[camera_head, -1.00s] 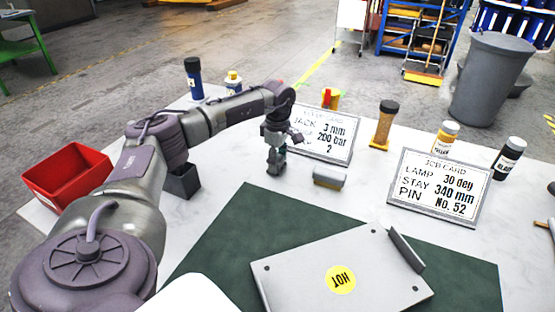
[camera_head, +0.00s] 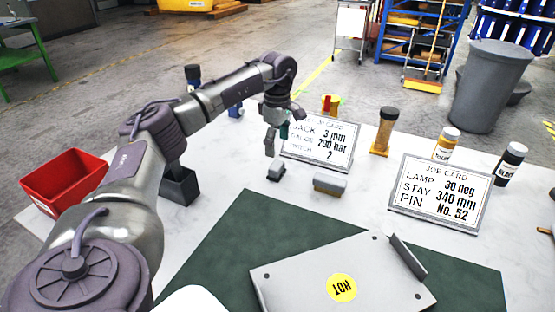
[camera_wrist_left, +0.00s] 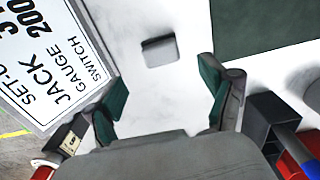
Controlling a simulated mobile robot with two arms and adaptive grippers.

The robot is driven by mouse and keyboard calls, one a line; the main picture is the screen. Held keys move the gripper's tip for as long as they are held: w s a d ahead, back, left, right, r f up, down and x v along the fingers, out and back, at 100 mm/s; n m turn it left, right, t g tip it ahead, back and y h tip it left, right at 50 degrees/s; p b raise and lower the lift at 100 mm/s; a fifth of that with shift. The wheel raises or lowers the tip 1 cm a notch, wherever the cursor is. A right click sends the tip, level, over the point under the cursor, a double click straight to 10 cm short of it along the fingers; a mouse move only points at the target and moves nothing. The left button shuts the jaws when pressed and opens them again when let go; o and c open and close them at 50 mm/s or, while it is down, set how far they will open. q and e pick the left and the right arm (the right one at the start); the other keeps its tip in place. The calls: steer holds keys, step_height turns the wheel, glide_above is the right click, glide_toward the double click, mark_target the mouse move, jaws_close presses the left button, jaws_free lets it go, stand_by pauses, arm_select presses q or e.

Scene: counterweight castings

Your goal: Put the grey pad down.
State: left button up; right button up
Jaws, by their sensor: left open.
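The small grey pad (camera_head: 276,172) lies flat on the white table, left of a grey-and-tan block (camera_head: 330,183). My left gripper (camera_head: 277,140) is open and empty above the pad, apart from it. In the left wrist view the pad (camera_wrist_left: 159,50) lies on the bare table beyond the spread green-lined fingers (camera_wrist_left: 163,95), with nothing between them. My right gripper is not in view.
Two cards stand on the table: a set-up card (camera_head: 325,140) behind the pad and a job card (camera_head: 440,192) at right. A dark green mat (camera_head: 235,235) bears a grey plate marked HOT (camera_head: 300,265). A red bin (camera_head: 65,180) stands at left.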

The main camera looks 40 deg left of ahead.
arm_select(q)
step_height(320, 180, up, 4)
steer(key=shift+f, duration=0.15)
steer(key=shift+f, duration=0.1)
stand_by(0.5)
